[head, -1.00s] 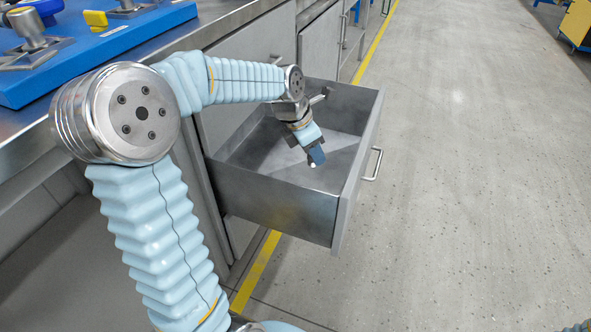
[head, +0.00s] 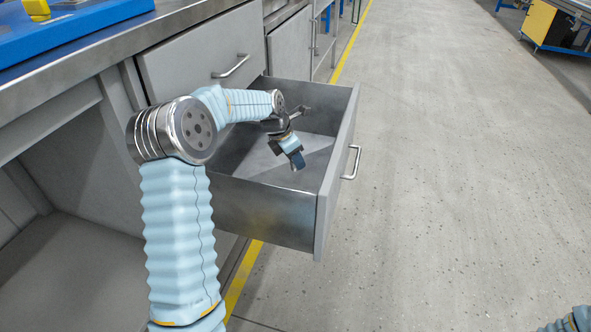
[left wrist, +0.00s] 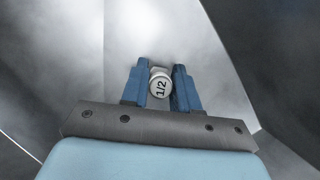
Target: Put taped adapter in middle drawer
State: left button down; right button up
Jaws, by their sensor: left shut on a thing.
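The adapter (left wrist: 160,83) shows in the left wrist view as a round, pale metal end marked "1/2"; I see no tape on the visible part. My left gripper (head: 298,162) is shut on it, one blue finger on each side (left wrist: 159,88). In the head view the gripper points down inside the open drawer (head: 262,212), a grey metal drawer below a closed one. The adapter is not clear in the head view. I cannot tell how far it is above the drawer floor. My right gripper is not in view.
The closed drawer (head: 195,62) sits just under the steel worktop (head: 90,62). A blue board (head: 85,28) lies on top at the left. The open drawer looks empty otherwise. A yellow cart (head: 537,22) stands far off.

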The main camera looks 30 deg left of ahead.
pick_arm(q)
jog(key=shift+w+a+f, duration=0.15)
jog(key=shift+w+f, duration=0.2)
jog(key=shift+f, duration=0.2)
notch_tip(320, 180, down, 3)
jog(key=shift+w+a+f+b, duration=0.1)
jog(key=shift+w+f+b, duration=0.1)
jog(key=shift+b, duration=0.3)
jog(key=shift+r, duration=0.1)
jog(key=c, duration=0.8)
grip_release()
jog(key=shift+c, duration=0.2)
jog(key=p+v, duration=0.2)
jog(key=v, duration=1)
jog(key=shift+p, duration=0.35)
